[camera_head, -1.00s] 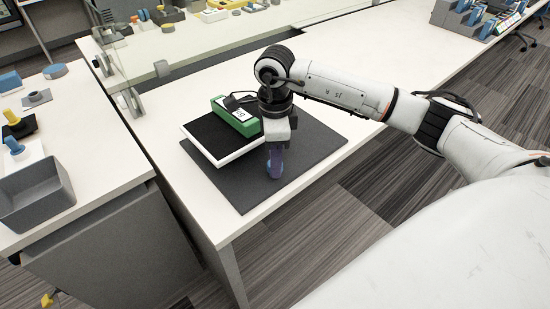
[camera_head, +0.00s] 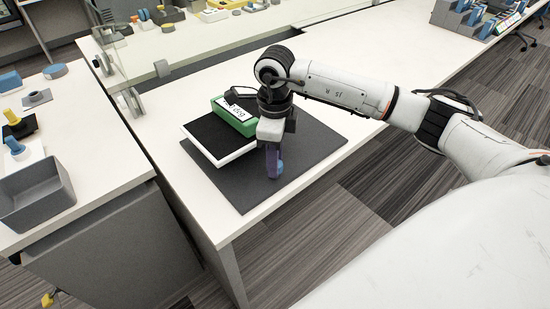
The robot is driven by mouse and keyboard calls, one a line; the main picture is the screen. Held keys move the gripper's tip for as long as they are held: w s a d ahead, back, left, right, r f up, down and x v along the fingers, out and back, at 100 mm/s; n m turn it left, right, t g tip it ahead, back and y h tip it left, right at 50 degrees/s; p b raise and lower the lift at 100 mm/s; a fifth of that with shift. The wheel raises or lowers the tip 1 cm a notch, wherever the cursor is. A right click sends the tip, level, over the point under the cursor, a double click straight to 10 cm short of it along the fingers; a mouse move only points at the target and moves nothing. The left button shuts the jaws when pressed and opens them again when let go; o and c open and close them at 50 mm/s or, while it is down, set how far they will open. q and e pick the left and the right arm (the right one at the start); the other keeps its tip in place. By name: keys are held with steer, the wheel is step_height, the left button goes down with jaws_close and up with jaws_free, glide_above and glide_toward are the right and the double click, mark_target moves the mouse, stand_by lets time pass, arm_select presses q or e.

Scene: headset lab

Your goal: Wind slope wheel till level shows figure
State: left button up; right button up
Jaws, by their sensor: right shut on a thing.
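The green level (camera_head: 222,106) with a white readout lies on a black-topped white plate (camera_head: 241,153). The blue-purple slope wheel (camera_head: 274,168) is at the plate's front right side. My right gripper (camera_head: 272,150) points down over the wheel and is shut on it, hiding its upper part. My left gripper is not in view.
A dark grey mat (camera_head: 315,150) lies under the plate on the white table. A grey bin (camera_head: 37,195) and small blue and yellow parts stand on the left bench. A clear panel stands at the table's back left.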

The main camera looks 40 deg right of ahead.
steer(key=o, duration=1.1)
steer(key=shift+c, duration=0.2)
step_height(320, 180, up, 10)
steer(key=shift+r, duration=0.2)
steer(key=shift+f, duration=0.1)
